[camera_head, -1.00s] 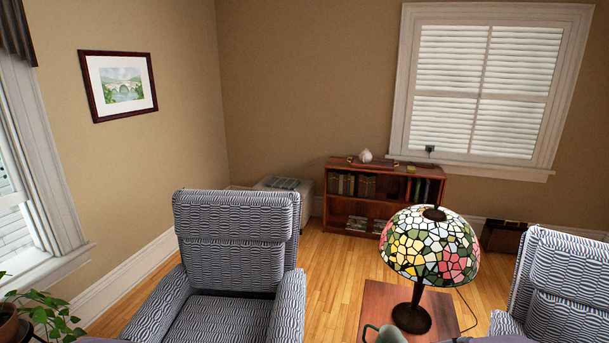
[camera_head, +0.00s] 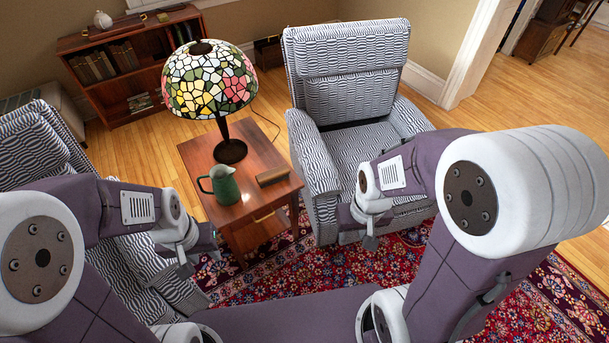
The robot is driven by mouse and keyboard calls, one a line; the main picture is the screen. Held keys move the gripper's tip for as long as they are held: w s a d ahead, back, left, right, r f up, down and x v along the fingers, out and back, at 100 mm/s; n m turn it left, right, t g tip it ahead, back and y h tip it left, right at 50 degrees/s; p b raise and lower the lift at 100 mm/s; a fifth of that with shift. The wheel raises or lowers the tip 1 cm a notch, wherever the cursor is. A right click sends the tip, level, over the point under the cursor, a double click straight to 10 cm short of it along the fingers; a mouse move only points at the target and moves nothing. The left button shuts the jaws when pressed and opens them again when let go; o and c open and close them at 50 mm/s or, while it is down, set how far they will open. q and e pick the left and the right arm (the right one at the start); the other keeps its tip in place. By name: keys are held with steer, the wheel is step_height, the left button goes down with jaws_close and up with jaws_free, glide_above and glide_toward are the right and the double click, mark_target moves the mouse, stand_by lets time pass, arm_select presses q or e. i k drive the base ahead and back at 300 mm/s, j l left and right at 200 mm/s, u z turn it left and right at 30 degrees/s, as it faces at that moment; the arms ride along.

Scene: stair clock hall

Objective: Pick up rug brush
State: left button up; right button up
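A small brown wooden block-like object (camera_head: 272,176), which looks like the rug brush, lies on the right part of the wooden side table (camera_head: 205,158). Bristles cannot be made out. My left gripper (camera_head: 196,262) is low beside the table's front left, apart from the brush. My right gripper (camera_head: 370,241) hangs in front of the right armchair, to the right of and nearer than the table. Nothing shows in either gripper, but their finger gaps are too small to judge.
On the table, a green pitcher (camera_head: 219,184) stands left of the brush and a stained-glass lamp (camera_head: 210,85) stands behind. Patterned armchairs flank the table, the right one (camera_head: 345,75) close by. A red rug (camera_head: 320,272) lies in front. A bookcase (camera_head: 120,65) stands behind.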

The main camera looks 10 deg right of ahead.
mark_target(276, 174)
steer(key=u, duration=3.4)
steer(key=z, duration=3.4)
steer(key=i+l+u, duration=0.1)
steer(key=i+u, duration=0.3)
steer(key=i+l+u, duration=0.2)
steer(key=u, duration=0.2)
steer(key=i+l+u, duration=0.4)
steer(key=j, duration=0.1)
